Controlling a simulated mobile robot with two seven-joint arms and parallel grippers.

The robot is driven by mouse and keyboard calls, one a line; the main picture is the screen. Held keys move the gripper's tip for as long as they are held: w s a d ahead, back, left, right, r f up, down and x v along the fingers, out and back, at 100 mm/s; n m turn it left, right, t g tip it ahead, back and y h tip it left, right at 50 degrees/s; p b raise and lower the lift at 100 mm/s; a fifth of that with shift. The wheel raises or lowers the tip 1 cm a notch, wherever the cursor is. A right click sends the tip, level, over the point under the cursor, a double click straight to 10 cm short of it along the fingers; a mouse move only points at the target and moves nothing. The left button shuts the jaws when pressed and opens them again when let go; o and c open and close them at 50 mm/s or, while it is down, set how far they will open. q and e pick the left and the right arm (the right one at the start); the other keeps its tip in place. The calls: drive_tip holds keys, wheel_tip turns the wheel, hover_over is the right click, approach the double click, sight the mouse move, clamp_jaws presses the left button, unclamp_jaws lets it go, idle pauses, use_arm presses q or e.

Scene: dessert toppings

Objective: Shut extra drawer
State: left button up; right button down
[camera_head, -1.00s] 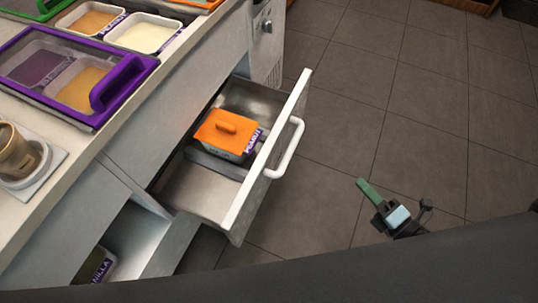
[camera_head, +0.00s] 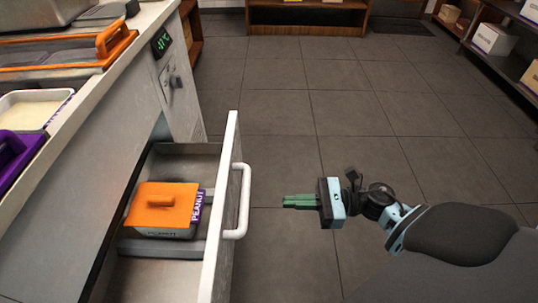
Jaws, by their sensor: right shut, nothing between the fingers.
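The extra drawer (camera_head: 222,205) stands pulled out from the counter front on the left, with a white bar handle (camera_head: 243,200) on its front panel. Inside it sits a tub with an orange lid (camera_head: 163,206) and a purple label reading PEANUT. My right gripper (camera_head: 288,201) is to the right of the handle, its green fingers shut and empty, pointing left toward the handle. A gap of floor shows between the fingertips and the handle. My left gripper is not in view.
The counter (camera_head: 85,105) runs along the left, with topping tubs and a purple lid (camera_head: 12,155) on top. A temperature display (camera_head: 162,43) is on its end. Shelves with boxes (camera_head: 493,38) stand at the back right. The tiled floor (camera_head: 380,110) between is clear.

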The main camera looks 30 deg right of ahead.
sight(224, 202)
drive_tip(key=x, duration=1.2)
drive_tip(key=shift+a, duration=0.1)
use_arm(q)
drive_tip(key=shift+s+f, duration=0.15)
use_arm(e)
drive_tip(key=shift+w+a, duration=0.25)
drive_tip(key=shift+a, duration=0.05)
